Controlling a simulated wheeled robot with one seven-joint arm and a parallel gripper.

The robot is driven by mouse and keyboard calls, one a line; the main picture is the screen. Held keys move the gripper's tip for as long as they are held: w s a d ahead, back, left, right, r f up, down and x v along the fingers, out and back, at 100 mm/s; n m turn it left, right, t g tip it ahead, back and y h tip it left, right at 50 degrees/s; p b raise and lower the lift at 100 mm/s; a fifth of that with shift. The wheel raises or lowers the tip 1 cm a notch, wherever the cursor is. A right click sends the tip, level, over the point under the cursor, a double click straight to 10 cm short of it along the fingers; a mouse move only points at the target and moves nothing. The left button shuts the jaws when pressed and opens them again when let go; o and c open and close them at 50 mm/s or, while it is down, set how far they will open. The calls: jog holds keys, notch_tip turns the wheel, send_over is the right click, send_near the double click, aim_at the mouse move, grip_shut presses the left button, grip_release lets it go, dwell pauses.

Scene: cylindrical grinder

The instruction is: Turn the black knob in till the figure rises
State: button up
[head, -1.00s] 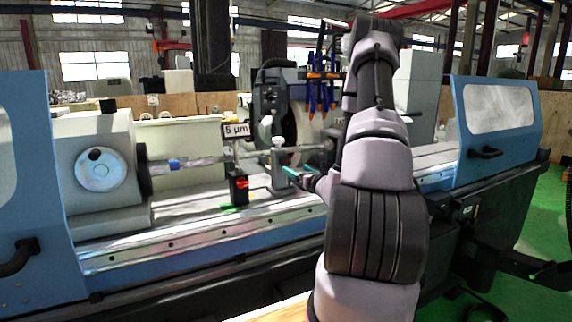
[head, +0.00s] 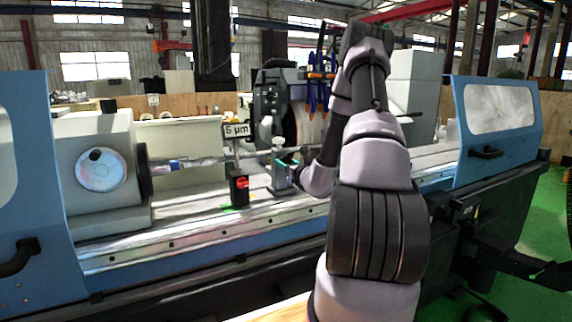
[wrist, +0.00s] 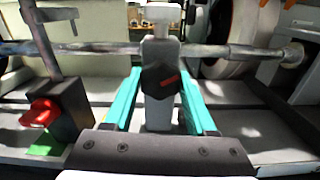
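The black knob (wrist: 161,80) with an orange-red mark sits on the front of a grey upright post (wrist: 159,114) in the wrist view. My gripper (wrist: 160,76) is open, its two teal fingers pointing at the post, one on each side of the knob. Gaps show between fingers and knob, so it is not gripped. In the head view my gripper (head: 288,164) is at the grey post (head: 278,176); I cannot make out the knob there. A small sign (head: 237,130) reads "5 µm".
A black box (head: 239,190) with a red knob (wrist: 40,112) stands left of the post, on a green base. A horizontal shaft (wrist: 95,48) runs behind the post. The grinding wheel (wrist: 232,35) is behind right. The machine bed (head: 190,239) is clear in front.

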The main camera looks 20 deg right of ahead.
grip_shut()
jog(key=c, duration=0.7)
grip_release()
jog(key=c, duration=0.7)
grip_release()
jog(key=c, duration=0.7)
grip_release()
jog(key=shift+m, duration=3.4)
jog(key=c, duration=0.7)
grip_release()
jog(key=c, duration=0.7)
grip_release()
jog(key=o, duration=0.7)
grip_release()
jog(key=shift+s, duration=0.15)
jog(key=s, duration=1)
jog(key=shift+s+d, duration=0.15)
jog(key=shift+s, duration=0.15)
